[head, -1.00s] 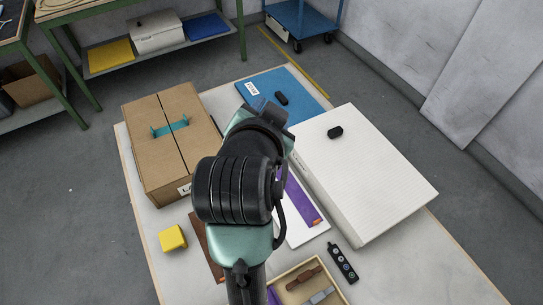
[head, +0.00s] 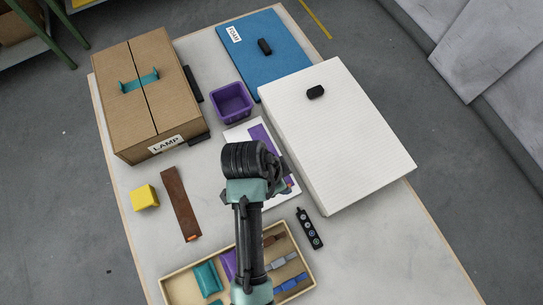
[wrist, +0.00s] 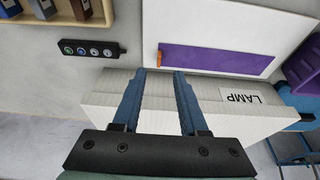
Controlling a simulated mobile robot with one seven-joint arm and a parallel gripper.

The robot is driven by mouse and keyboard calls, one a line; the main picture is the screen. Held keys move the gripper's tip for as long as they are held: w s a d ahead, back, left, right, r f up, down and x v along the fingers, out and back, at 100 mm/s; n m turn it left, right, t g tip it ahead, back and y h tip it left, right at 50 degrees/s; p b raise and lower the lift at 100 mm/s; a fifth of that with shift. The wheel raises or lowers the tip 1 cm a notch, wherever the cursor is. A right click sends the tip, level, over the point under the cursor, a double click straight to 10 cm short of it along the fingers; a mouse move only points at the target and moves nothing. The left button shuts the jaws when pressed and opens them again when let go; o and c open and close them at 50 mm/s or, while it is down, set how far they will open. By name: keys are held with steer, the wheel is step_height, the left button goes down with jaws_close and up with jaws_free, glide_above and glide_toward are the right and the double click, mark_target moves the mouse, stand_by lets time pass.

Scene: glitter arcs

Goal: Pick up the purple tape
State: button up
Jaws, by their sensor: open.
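The purple tape is a flat purple strip with an orange end, lying on a white sheet (head: 236,135). In the head view the tape (head: 259,137) is partly hidden by my arm. In the wrist view the tape (wrist: 215,59) lies across the sheet, its orange end at the left. My gripper (wrist: 165,74) is open with nothing between its blue fingers. In the wrist view its fingertips show just below the tape's orange end, apart from the tape. In the head view my arm hides the fingers.
A large white block (head: 335,135) stands right of the sheet. A purple bin (head: 231,103), a cardboard box (head: 143,88) and a blue panel (head: 255,60) are behind. A brown strip (head: 179,204), yellow cube (head: 145,197), remote (head: 309,228) and wooden tray (head: 178,289) lie nearer.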

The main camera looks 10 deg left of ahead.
steer(key=x, duration=0.5)
steer(key=shift+s, duration=0.15)
steer(key=shift+c, duration=0.3)
jaws_close()
